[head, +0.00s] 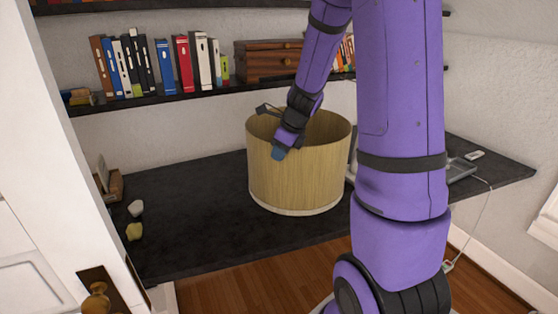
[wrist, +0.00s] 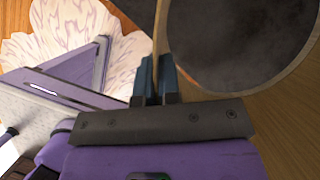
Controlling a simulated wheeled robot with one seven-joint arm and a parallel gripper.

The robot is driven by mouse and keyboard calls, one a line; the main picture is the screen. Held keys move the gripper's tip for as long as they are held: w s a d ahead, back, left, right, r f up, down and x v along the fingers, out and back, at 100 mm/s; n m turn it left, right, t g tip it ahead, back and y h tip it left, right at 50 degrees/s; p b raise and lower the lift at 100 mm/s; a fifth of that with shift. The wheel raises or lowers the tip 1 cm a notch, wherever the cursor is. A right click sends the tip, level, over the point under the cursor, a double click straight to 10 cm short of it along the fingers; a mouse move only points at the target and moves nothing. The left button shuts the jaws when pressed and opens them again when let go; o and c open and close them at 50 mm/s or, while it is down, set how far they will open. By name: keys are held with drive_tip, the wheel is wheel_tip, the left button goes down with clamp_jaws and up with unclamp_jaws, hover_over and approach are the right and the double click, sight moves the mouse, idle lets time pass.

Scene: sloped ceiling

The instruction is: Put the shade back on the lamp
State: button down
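The shade (head: 298,175) is a large open drum with a wood-like wall and a pale lower rim. It is upright at the middle of the dark desk; I cannot tell whether it rests on it or hangs just above. My gripper (head: 279,152) is at its near-left upper rim. In the wrist view, the fingers of my gripper (wrist: 157,78) are on both sides of the shade's wall (wrist: 285,105), closed onto it. Dark surface shows through the shade's opening. I cannot make out a lamp base; my arm hides the area right of the shade.
The dark desk (head: 190,215) has free room left of the shade. Small stones (head: 135,231) and a small wooden holder (head: 112,185) are at its left end. A shelf with books (head: 183,64) and a wooden box (head: 268,60) is above. A grey tray-like item (head: 460,169) is at right.

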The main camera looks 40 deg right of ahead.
drive_tip(key=shift+r, duration=5.4)
drive_tip(key=shift+s, duration=0.15)
